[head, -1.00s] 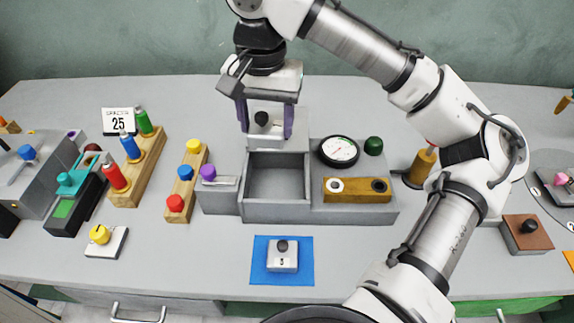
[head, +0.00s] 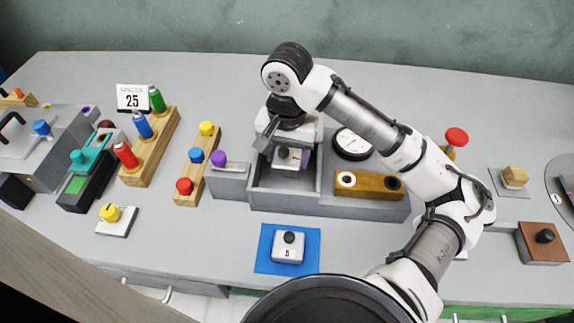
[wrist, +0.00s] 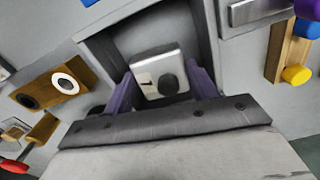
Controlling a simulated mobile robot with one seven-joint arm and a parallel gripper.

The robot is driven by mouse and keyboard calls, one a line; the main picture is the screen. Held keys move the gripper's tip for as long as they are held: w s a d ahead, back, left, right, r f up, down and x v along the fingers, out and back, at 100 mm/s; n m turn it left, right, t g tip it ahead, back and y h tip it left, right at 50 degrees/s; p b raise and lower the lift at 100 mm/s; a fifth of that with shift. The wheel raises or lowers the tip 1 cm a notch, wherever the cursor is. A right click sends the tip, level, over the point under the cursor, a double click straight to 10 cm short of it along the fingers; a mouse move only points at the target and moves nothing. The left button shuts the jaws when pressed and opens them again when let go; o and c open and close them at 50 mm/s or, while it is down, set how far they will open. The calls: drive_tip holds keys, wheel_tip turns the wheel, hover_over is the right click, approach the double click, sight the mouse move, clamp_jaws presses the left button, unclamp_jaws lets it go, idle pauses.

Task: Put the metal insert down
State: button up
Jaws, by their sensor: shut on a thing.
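The metal insert (head: 289,161) is a small silvery block with a black knob. My gripper (head: 288,157) is shut on it, one purple finger on each side. The insert is at the mouth of the open grey box (head: 258,198), toward its back; I cannot tell whether it touches the floor. In the wrist view the insert (wrist: 157,72) sits between the purple finger tips (wrist: 160,90), within the box walls. A second metal insert (head: 288,248), marked 5, stands on a blue mat (head: 265,262) in front of the box.
A purple-knobbed block (head: 228,180) adjoins the box's left side. A brass bar (head: 368,186) and a round gauge (head: 352,144) are to its right, with my arm close by. Bare table lies around the blue mat.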

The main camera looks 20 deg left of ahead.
sight(287, 168)
drive_tip(key=shift+f, duration=2.4)
drive_tip(key=shift+f, duration=0.2)
drive_tip(key=o, duration=1.2)
drive_tip(key=shift+r, duration=0.15)
wheel_tip(287, 168, up, 12)
drive_tip(key=shift+r, duration=0.1)
